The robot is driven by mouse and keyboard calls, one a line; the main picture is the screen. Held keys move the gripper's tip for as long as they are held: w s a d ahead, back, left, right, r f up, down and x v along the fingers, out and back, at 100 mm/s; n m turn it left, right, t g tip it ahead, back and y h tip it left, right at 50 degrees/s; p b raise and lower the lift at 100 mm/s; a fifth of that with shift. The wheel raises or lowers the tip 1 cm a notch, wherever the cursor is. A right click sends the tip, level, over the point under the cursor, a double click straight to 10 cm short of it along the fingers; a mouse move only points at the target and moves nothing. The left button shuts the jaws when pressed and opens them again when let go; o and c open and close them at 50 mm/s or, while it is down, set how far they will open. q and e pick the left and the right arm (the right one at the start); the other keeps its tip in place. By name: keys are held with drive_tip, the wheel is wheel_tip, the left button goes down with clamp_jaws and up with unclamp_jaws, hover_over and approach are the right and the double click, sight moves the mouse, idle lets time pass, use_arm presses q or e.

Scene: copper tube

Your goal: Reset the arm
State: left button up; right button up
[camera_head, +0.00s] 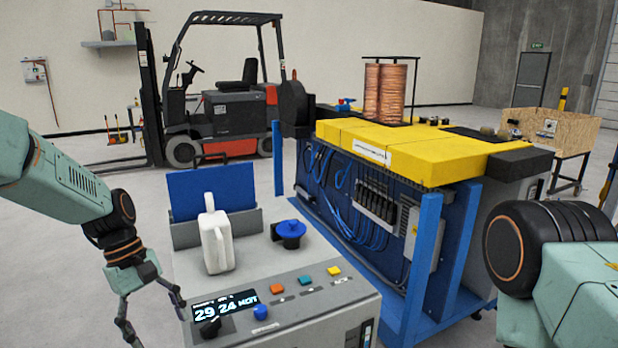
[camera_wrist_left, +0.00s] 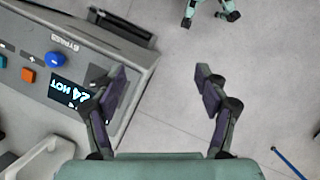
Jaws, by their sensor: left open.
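My left gripper (camera_head: 155,312) hangs at the left front corner of the grey control box in the head view, with its fingers pointing down. In the left wrist view its two fingers (camera_wrist_left: 163,90) are spread wide with nothing between them but floor and the box's edge. My right arm shows at the right edge of the head view, but its gripper is out of the picture.
The grey control box (camera_head: 290,318) has coloured buttons, a lit display (camera_head: 226,311), a white jug-like container (camera_head: 217,238) and a blue knob (camera_head: 290,230) on it. A yellow-topped machine (camera_head: 430,155) with copper coils (camera_head: 385,92) stands behind. A forklift (camera_head: 225,108) stands farther back.

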use_arm(q)
drive_tip(key=s+d+f+m+t+y+b, duration=0.1)
drive_tip(key=s+f+m+t+y+b, duration=0.15)
drive_tip(key=f, duration=0.65)
drive_tip(key=s+f+m+t+y+b, duration=0.1)
drive_tip(key=f+m+t+b, duration=0.15)
drive_tip(key=f, duration=0.75)
drive_tip(key=s+d+f+m+g+b, duration=0.1)
drive_tip(key=s+f+b, duration=0.3)
drive_tip(key=s, duration=0.5)
drive_tip(key=s+d+f+m+g+b, duration=0.1)
drive_tip(key=s+f+b, duration=0.3)
drive_tip(key=s+f, duration=0.4)
drive_tip(key=s+d+f+m+b, duration=0.1)
drive_tip(key=s+f+m+b, duration=0.2)
drive_tip(key=s+f, duration=0.4)
drive_tip(key=s, duration=0.5)
drive_tip(key=shift+s+d+g+b, duration=0.15)
drive_tip(key=shift+d+g+b, duration=0.25)
use_arm(e)
wheel_tip(320, 180, down, 17)
drive_tip(key=shift+w+r, duration=0.15)
drive_tip(key=shift+w, duration=0.05)
